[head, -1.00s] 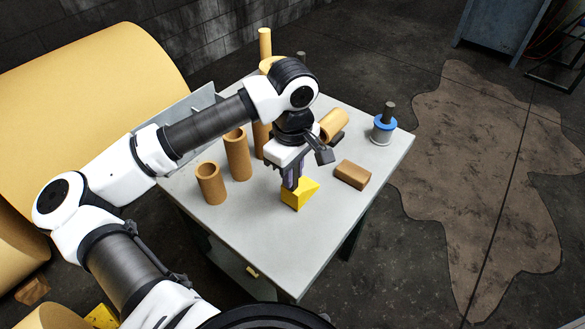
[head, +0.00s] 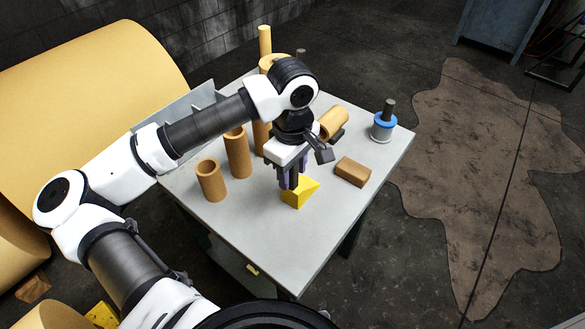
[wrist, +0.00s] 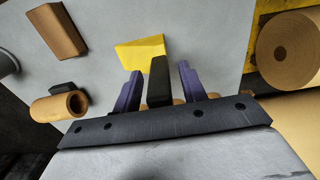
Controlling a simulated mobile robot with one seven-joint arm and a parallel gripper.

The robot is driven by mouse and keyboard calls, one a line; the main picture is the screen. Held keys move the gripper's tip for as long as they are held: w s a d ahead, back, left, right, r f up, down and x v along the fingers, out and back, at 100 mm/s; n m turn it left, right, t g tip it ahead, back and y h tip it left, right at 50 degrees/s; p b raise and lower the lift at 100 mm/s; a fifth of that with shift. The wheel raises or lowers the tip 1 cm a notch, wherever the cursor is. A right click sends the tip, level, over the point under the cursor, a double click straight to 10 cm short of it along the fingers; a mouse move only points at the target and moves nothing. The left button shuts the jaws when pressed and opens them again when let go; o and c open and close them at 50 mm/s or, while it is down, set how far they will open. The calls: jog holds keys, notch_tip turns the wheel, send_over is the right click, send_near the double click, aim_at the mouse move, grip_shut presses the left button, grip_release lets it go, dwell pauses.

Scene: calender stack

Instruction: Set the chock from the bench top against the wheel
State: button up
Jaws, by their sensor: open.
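A yellow wedge-shaped chock (head: 301,192) lies on the grey bench top (head: 265,243), near its middle. It also shows in the wrist view (wrist: 140,54). My gripper (head: 288,180) points down right over the chock, its two purple fingers apart. In the wrist view my gripper (wrist: 158,88) has a black upright block (wrist: 159,82) between its open fingers. The block stands close to the chock, and I cannot tell whether it is joined to it. The fingers do not look closed on anything. No wheel can be made out for certain.
Brown tubes (head: 211,181) stand left of my gripper. A brown block (head: 352,171) lies to its right, with a lying tube (head: 334,123) and a blue-and-grey spool (head: 383,126) behind. Large tan rolls (head: 80,100) fill the left. Another yellow piece (head: 103,316) is low at the left.

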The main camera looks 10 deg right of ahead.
notch_tip(320, 180, up, 12)
jog(key=b, duration=0.3)
jog(key=shift+r, duration=0.15)
